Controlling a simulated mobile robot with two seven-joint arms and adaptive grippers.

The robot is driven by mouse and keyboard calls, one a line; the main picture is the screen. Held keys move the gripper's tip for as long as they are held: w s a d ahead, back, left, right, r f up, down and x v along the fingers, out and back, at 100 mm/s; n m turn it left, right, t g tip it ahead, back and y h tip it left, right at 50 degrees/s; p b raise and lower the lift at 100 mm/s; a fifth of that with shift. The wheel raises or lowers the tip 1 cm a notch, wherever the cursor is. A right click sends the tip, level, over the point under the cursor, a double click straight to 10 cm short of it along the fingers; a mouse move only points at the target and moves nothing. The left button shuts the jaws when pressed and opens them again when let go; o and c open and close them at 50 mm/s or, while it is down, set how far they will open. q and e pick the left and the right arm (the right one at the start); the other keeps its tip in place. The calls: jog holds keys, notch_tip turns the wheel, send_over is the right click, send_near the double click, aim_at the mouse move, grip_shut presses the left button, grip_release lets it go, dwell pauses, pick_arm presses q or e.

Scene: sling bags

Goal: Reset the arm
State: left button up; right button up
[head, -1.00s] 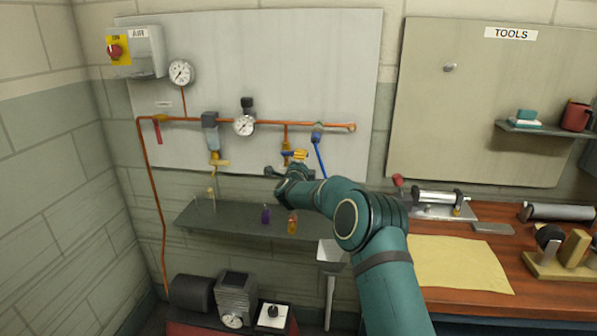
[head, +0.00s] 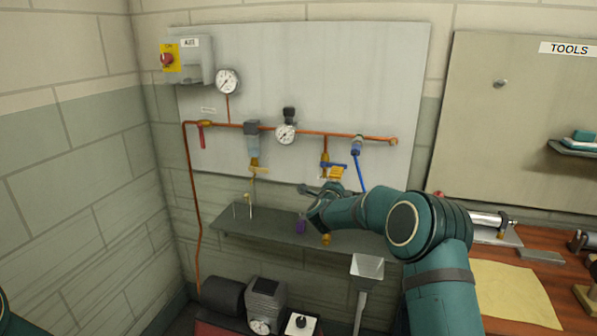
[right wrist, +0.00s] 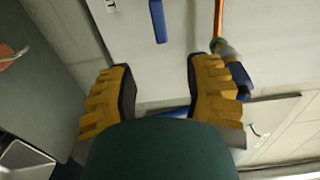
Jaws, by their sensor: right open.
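My right arm (head: 437,235) is teal and reaches up from the lower right in the head view. My left gripper is not in view.
A panel (head: 300,60) carries a copper pipe (head: 225,124), gauges and a blue hose (head: 361,176). Below are a grey shelf (head: 270,230) with small items and a funnel (head: 367,267). A wooden bench (head: 540,290) with a yellow cloth (head: 505,292) stands at right.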

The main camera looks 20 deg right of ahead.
jog(key=s+a+f+n+g+y, duration=0.1)
jog(key=s+a+f+n+y, duration=0.3)
jog(key=f, duration=0.4)
jog(key=s+a+f+n+g+y, duration=0.2)
jog(key=s+a+f+n, duration=0.3)
jog(key=a+f, duration=0.25)
jog(key=s+a+f+n+g+y, duration=0.1)
jog(key=s+a+f+n+y, duration=0.3)
jog(key=f, duration=0.5)
jog(key=s+a+f+n+g+y, duration=0.1)
jog(key=s+a+f+n+g, duration=0.2)
jog(key=s, duration=0.7)
jog(key=s+a+f+n+g+y, duration=0.1)
jog(key=s+a+f+n+g, duration=0.2)
jog(key=s, duration=0.8)
jog(key=s+a+f+n+g+y, duration=0.1)
jog(key=s+a+f+n+g, duration=0.2)
jog(key=s, duration=0.8)
jog(key=a+f+n, duration=0.1)
jog(key=a, duration=0.1)
jog(key=shift+a+y, duration=0.3)
jog(key=shift+y, duration=0.1)
